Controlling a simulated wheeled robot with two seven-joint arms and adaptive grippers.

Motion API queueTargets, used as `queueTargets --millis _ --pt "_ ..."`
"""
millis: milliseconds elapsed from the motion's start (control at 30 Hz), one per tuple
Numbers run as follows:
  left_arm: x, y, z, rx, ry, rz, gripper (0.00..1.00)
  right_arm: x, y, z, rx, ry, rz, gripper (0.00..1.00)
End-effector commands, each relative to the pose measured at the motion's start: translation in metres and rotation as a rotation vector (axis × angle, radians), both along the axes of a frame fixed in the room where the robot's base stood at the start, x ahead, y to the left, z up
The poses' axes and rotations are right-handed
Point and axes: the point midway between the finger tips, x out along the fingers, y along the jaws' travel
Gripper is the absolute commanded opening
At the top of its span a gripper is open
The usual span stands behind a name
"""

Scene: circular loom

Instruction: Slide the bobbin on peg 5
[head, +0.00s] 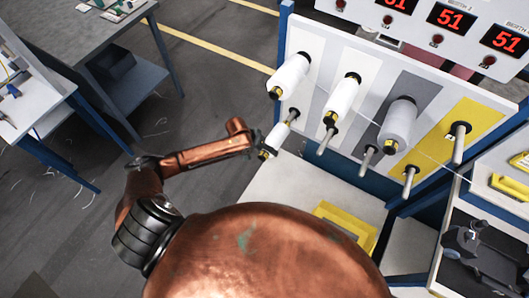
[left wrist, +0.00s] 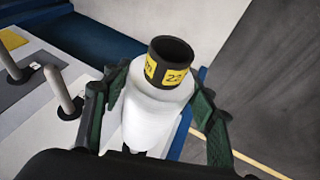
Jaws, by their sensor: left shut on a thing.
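My left gripper (head: 262,141) is shut on a white bobbin (head: 277,137), held at the lower left of the peg panel (head: 310,108). In the left wrist view, the gripper's green fingers (left wrist: 155,100) stand either side of the bobbin (left wrist: 150,118). Its dark tube end with a yellow label (left wrist: 172,62) sticks out beyond the fingers. A peg (head: 293,116) is close behind the held bobbin; I cannot tell whether the bobbin is on it. Other lower pegs are bare (head: 327,142), (head: 368,160), (head: 410,180). No peg numbers are readable. My right gripper is out of view.
Bobbins sit on three upper pegs (head: 290,76), (head: 342,98), (head: 398,125); the upper right peg (head: 459,143) is bare. A pale table (head: 300,195) with a yellow frame (head: 347,225) lies below the panel. Open floor (head: 215,80) is to the left.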

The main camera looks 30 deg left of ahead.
Motion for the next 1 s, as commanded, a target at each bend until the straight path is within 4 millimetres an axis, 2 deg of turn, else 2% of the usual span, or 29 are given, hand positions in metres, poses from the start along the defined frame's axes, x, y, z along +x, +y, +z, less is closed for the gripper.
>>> queueTargets --millis 233,767,1000 --pt "0.012 -0.002 0.001 -0.002 -0.004 0.001 0.00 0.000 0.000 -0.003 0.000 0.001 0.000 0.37" --pt "0.015 -0.002 0.001 -0.002 -0.003 0.000 0.00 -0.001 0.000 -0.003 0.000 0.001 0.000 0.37" --pt "0.025 -0.002 0.000 -0.001 -0.004 0.000 0.00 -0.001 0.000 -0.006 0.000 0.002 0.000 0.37"
